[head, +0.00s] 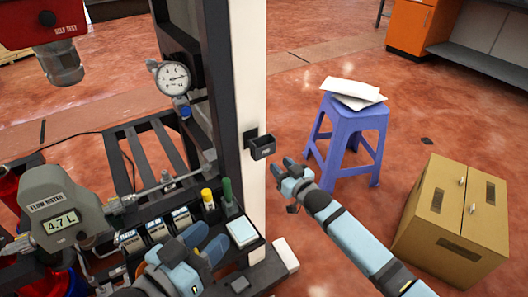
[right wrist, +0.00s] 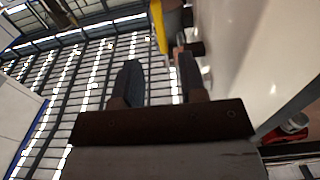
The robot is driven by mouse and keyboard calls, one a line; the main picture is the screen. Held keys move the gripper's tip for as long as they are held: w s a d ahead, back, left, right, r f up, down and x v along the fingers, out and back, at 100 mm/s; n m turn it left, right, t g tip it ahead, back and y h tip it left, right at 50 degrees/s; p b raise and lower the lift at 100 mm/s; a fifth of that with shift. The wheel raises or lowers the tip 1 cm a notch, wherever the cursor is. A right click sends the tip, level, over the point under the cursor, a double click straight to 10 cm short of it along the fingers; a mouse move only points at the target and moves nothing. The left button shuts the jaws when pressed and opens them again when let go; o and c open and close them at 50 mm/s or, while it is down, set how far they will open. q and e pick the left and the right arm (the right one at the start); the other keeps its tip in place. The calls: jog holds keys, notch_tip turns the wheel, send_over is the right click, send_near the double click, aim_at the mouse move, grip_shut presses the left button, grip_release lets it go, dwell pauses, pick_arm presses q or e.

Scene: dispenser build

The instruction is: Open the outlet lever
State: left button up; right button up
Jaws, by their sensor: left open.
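A yellow-capped handle (head: 208,198) and a green-capped handle (head: 228,190) stand on the dispenser's lower panel in the head view. I cannot tell which part is the outlet lever. My left gripper (head: 208,243) is open low over the panel, near its labelled switches.
The flow meter (head: 62,210) reads 4.7 L at the left. A dial gauge (head: 173,78) sits above the panel. The white post (head: 250,70) carries a black holder (head: 262,147). A blue stool (head: 345,120) and a cardboard box (head: 458,215) stand on the floor at right.

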jog(key=b+x, duration=0.3)
jog(key=x, duration=0.6)
jog(key=shift+f+b, duration=0.1)
jog(key=shift+b, duration=0.3)
jog(key=shift+w+a, duration=0.2)
jog(key=shift+w, duration=0.1)
pick_arm(q)
jog(key=w+m+t, duration=0.1)
jog(key=w+a+r+m+h, duration=0.1)
jog(key=m, duration=0.1)
jog(key=shift+w+a+t, duration=0.25)
jog(key=shift+t, duration=0.15)
pick_arm(e)
jog(key=shift+c, duration=0.4)
pick_arm(q)
jog(key=shift+s+f, duration=0.1)
pick_arm(e)
grip_shut()
